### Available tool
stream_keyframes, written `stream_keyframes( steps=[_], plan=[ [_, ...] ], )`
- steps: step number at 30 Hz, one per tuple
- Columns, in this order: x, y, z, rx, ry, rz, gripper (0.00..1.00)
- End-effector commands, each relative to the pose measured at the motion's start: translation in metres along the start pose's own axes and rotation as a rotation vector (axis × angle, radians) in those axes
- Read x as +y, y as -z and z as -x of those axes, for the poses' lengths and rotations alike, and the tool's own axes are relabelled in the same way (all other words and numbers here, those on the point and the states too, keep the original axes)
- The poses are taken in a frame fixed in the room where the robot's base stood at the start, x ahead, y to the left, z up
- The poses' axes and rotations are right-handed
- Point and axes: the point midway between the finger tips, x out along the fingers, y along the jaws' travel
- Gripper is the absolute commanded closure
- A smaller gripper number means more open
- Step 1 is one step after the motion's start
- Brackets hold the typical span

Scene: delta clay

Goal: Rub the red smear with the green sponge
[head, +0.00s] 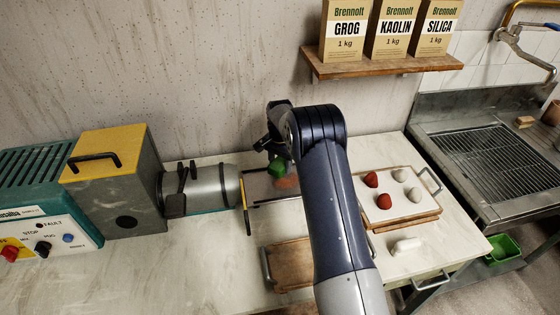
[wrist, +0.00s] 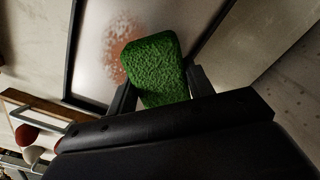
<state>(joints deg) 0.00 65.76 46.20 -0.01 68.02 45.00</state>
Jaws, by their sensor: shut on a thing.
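My gripper (wrist: 157,92) is shut on the green sponge (wrist: 154,70), with a jaw on each side of it. In the wrist view the sponge sits over a pale, dark-edged tray (wrist: 92,75) and covers part of the red smear (wrist: 122,50). The smear is a mottled reddish patch showing to the left of the sponge. In the head view the sponge (head: 278,168) hangs below the wrist, and the smear (head: 288,182) shows just below and right of it. I cannot tell whether the sponge touches the surface.
A metal cylinder machine (head: 215,185) stands left of the smear. A board (head: 410,205) with red and white lumps lies to the right, near a white block (head: 405,246). A wooden tray (head: 290,262) is in front. A shelf (head: 375,65) with bags hangs above. A sink (head: 490,150) is at right.

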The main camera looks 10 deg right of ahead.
Motion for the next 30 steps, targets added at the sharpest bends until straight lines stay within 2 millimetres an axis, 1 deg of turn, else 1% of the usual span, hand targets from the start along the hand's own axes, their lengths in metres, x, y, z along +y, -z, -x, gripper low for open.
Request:
stream_keyframes(
  steps=[17, 30],
  plan=[
    [0.0000, 0.0000, -0.0009, 0.000, 0.000, 0.000, 0.69],
    [0.0001, -0.0001, -0.0094, 0.000, 0.000, 0.000, 0.69]
  ],
)
